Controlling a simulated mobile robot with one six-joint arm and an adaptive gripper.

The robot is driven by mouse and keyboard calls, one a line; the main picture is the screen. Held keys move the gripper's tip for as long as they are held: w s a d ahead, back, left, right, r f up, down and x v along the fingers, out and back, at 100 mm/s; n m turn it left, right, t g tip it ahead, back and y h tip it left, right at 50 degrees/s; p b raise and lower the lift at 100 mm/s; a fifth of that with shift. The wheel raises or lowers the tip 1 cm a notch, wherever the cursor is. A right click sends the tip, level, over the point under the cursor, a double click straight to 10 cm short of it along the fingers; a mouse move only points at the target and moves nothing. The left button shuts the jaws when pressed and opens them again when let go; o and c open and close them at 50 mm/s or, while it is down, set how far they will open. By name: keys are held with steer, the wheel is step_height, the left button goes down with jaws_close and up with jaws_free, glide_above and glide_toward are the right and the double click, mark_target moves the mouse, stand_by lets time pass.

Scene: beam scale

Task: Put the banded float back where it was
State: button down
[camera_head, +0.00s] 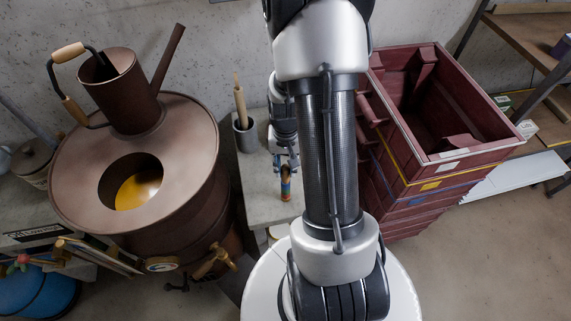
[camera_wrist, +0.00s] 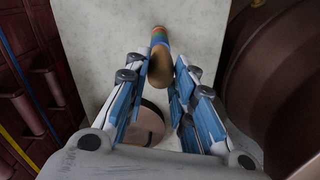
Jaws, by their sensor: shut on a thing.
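The banded float (camera_head: 286,188) has coloured stripes and hangs upright at the tips of my gripper (camera_head: 284,167) in the head view. In the wrist view the float (camera_wrist: 160,38) shows red, green and blue bands at its far end and a plain brown body nearer me. My gripper (camera_wrist: 167,68) is shut on that brown part, with a blue-padded finger on each side. The float is over the grey tabletop (camera_head: 268,204); I cannot tell whether it touches the surface.
A grey cup (camera_head: 245,136) with a wooden-handled tool stands at the table's back left. A large brown drum (camera_head: 185,190) is close on the left. Stacked red crates (camera_head: 425,185) are close on the right. The wrist view shows a dark-rimmed round thing (camera_wrist: 148,125) below the fingers.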

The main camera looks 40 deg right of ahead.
steer(key=c, duration=1.3)
jaws_free()
steer(key=shift+c, duration=0.2)
step_height(320, 180, up, 12)
steer(key=p, duration=0.3)
steer(key=a+r+n+t, duration=0.2)
steer(key=a+r+n, duration=0.2)
steer(key=a+r, duration=0.7)
steer(key=s+a+r+n+t, duration=0.2)
steer(key=s+a+r+n, duration=0.2)
steer(key=s+a+r, duration=0.4)
steer(key=shift+s+a+n+t, duration=0.3)
steer(key=shift+s+a+n, duration=0.1)
steer(key=shift+s+a, duration=0.4)
